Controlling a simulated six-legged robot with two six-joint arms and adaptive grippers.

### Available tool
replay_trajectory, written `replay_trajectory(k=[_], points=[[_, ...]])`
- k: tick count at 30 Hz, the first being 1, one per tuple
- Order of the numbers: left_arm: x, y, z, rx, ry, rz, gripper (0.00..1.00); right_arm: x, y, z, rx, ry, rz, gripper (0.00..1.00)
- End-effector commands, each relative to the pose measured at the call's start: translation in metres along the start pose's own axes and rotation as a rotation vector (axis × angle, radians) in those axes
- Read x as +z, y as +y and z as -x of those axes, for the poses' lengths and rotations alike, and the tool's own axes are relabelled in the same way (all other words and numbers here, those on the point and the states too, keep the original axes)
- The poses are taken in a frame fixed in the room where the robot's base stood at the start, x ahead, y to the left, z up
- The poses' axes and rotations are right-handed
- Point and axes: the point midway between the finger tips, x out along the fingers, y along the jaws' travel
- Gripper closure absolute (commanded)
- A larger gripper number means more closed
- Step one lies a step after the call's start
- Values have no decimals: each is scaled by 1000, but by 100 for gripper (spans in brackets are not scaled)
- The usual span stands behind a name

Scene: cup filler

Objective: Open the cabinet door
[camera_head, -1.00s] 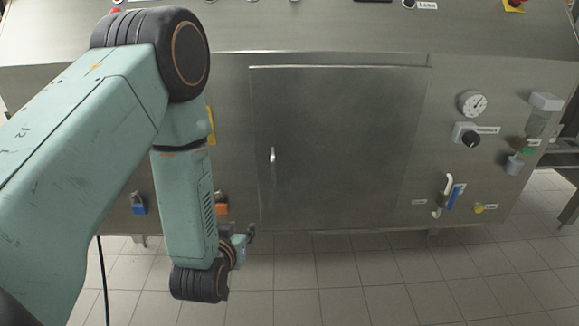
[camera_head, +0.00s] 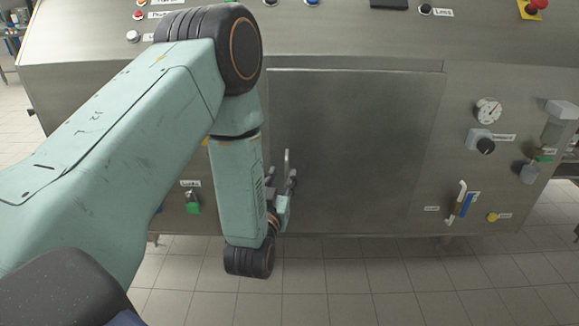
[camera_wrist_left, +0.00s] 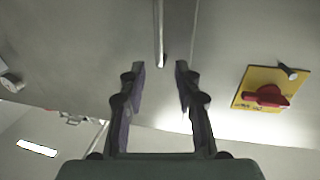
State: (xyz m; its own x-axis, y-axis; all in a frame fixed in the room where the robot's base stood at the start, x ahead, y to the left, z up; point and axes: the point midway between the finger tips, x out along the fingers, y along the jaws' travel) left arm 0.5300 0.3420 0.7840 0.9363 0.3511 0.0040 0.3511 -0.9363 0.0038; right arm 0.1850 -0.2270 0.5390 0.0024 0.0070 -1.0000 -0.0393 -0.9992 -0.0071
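The cabinet door (camera_head: 360,150) is a flat grey steel panel in the machine's front and looks shut. Its thin upright metal handle (camera_head: 287,160) is at the door's left side. My left gripper (camera_head: 281,183) is by the lower part of this handle. In the left wrist view my left gripper (camera_wrist_left: 160,72) is open, its two dark fingers apart. The handle (camera_wrist_left: 160,35) shows there between and beyond the fingertips, with no finger visibly touching it. My left arm hides part of the machine's front left of the door. My right gripper is not in view.
A yellow plate with a red switch (camera_wrist_left: 267,95) is right of the fingers in the left wrist view. Tiled floor (camera_head: 340,290) below is clear.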

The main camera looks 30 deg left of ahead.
Motion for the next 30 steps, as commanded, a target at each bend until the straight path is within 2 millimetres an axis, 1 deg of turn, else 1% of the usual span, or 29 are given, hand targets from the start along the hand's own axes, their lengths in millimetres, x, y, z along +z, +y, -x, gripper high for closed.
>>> replay_trajectory(k=[1,6,9,12,16,23,30], points=[[0,-1,-9,-2,5,3,68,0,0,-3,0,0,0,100],[1,0,-36,0,2,2,68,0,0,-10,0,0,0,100],[1,1,-48,1,2,1,68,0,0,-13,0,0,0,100],[1,1,-56,3,0,0,68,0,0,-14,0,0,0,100],[1,3,-60,5,-2,0,68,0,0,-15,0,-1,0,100],[1,3,-60,6,-2,0,68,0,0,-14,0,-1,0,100],[1,3,-60,5,-2,0,89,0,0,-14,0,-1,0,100]])
